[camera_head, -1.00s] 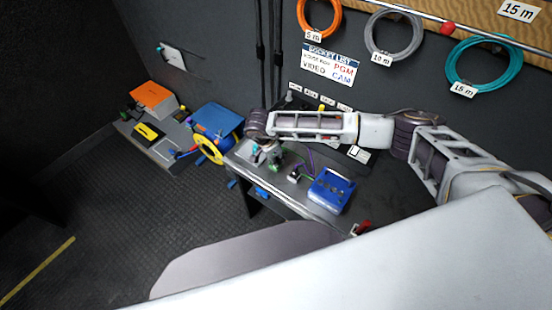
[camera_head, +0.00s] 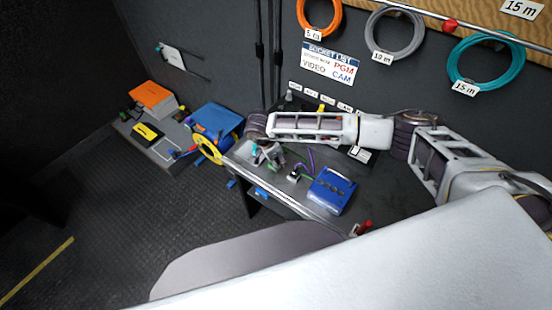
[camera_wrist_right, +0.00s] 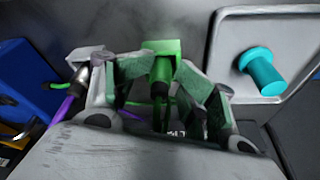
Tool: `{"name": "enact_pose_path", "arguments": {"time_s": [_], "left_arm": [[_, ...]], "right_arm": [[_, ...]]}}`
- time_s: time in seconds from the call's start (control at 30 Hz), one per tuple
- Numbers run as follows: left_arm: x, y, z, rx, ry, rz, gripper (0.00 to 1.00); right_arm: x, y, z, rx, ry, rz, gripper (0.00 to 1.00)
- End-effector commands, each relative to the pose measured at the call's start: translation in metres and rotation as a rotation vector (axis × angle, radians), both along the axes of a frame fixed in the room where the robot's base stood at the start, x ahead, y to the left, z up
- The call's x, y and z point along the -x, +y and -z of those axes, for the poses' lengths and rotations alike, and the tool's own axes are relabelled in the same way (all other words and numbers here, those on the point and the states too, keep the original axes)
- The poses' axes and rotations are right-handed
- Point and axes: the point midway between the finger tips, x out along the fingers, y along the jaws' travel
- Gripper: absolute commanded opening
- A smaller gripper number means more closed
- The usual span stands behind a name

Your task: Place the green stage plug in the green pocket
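The green stage plug (camera_wrist_right: 161,66) has a green block-shaped head and a dark cable end. In the right wrist view it stands between the fingers of my right gripper (camera_wrist_right: 161,76). The fingertips close in on both sides of the green head and appear to touch it. In the head view my right gripper (camera_head: 268,153) is low over the left part of the bench and hides most of the plug. I cannot make out the green pocket for certain. My left gripper is not in view.
A blue box (camera_head: 332,190) sits right of the gripper on the bench. A yellow cable reel (camera_head: 208,149) and blue case (camera_head: 215,119) are left.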

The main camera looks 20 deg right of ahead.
Motion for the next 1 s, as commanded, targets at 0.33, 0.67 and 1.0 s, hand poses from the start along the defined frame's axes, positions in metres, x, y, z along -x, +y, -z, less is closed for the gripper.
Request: {"name": "enact_pose_path", "arguments": {"time_s": [0.33,0.67,1.0], "left_arm": [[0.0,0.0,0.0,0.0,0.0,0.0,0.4],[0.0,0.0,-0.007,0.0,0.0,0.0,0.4],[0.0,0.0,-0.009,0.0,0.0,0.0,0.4]], "right_arm": [[0.006,0.003,0.003,-0.003,0.013,-0.007,0.39],[0.006,0.003,-0.004,-0.003,0.013,-0.007,0.39],[0.003,0.009,-0.036,-0.002,0.002,-0.006,0.39]]}}
